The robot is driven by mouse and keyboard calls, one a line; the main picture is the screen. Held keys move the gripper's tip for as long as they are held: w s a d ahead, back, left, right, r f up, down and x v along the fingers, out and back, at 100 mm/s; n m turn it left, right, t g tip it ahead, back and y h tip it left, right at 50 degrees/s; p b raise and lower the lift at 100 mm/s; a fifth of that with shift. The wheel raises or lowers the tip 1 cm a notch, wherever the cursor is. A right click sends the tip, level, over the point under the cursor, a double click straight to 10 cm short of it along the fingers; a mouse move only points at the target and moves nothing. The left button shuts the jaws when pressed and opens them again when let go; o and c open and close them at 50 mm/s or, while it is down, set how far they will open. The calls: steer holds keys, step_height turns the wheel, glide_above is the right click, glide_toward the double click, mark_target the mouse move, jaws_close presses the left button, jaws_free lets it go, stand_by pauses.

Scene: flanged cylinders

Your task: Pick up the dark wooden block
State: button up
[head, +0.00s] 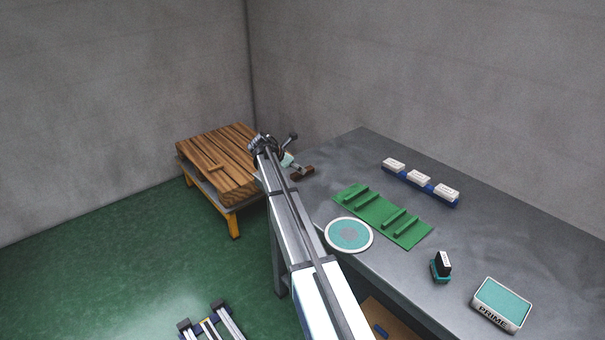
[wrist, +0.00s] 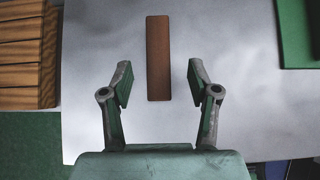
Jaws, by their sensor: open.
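The dark wooden block (wrist: 158,50) is a long, narrow brown bar lying on the grey metal table (wrist: 100,110). In the wrist view it runs up and down the picture, near the middle. In the head view the block (head: 304,172) is small, at the table's far left corner and partly hidden by my gripper (head: 293,163). In the wrist view my gripper (wrist: 160,82) is open and empty. Its two fingers show to the left and right of the block's near half, with a clear gap on each side. I cannot tell its exact height above the block.
A slatted wooden pallet (head: 232,150) on a yellow-legged stand is left of the table. On the table are a green ridged plate (head: 372,213), a round teal pad (head: 348,235), a blue rack with white blocks (head: 420,180), a black stamp (head: 442,264) and a PRIME box (head: 502,303).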

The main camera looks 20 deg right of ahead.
steer(key=p+x, duration=0.1)
steer(key=x, duration=0.3)
steer(key=shift+w+f, duration=0.1)
steer(key=shift+f, duration=0.05)
jaws_close()
step_height(320, 180, up, 20)
steer(key=b, duration=0.3)
steer(key=shift+b, duration=0.35)
stand_by(0.5)
